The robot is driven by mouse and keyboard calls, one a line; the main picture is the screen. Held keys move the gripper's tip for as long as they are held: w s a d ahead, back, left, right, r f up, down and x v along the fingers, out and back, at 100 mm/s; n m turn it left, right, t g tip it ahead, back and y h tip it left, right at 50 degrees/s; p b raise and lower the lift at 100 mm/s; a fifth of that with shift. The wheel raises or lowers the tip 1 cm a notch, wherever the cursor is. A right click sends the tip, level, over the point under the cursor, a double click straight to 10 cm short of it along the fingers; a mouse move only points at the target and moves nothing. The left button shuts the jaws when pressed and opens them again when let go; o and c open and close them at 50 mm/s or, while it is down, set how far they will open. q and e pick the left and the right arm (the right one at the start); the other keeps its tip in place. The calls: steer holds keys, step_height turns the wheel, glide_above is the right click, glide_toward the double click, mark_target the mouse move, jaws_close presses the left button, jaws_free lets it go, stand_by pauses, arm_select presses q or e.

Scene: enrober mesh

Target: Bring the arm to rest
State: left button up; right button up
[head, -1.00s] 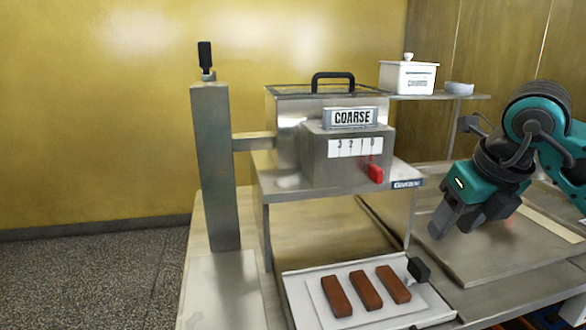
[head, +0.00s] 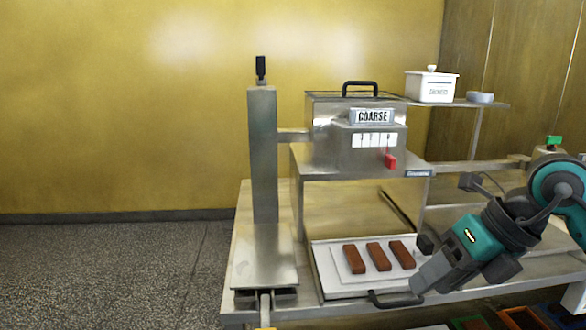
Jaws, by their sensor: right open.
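My right arm comes in from the right with a teal and dark grey wrist. Its gripper (head: 428,276) is open, points down to the left and appears empty. In the picture it overlaps the right edge of the white tray (head: 327,280); I cannot tell whether it touches. Three brown bars (head: 377,257) lie side by side on a white sheet in the tray. The tray has a black front handle (head: 390,303), and a dark knob (head: 424,243) stands by its back right corner. My left gripper is not in view.
A steel post (head: 262,150) stands left. A white lidded box (head: 431,88) and small dish (head: 480,97) sit on the back shelf. Coloured bins (head: 525,317) lie low at front right.

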steer(key=s+a+r+m+t+y+p, duration=0.1)
steer(key=s+a+r+m+y+p, duration=0.15)
steer(key=a+m+y, duration=0.75)
steer(key=w+d+f+m+t+h, duration=0.15)
steer(key=f+m+t+h, duration=0.25)
steer(key=f+m+t, duration=0.45)
steer(key=w+d+f+m+t+h, duration=0.1)
steer(key=d+f+m+t+h, duration=0.35)
steer(key=m, duration=0.65)
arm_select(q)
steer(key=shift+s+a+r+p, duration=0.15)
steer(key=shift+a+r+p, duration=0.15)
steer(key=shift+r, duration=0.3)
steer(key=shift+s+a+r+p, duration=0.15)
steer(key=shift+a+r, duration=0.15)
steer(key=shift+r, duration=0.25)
arm_select(e)
steer(key=s+f+m+g+h, duration=0.2)
steer(key=s+f, duration=0.4)
steer(key=f, duration=0.3)
steer(key=s+f+m+g+h, duration=0.3)
steer(key=s+f+m+g, duration=0.1)
steer(key=f, duration=0.5)
steer(key=shift+s+d+f+m, duration=0.3)
steer(key=shift+s+m, duration=0.25)
steer(key=shift+s, duration=0.6)
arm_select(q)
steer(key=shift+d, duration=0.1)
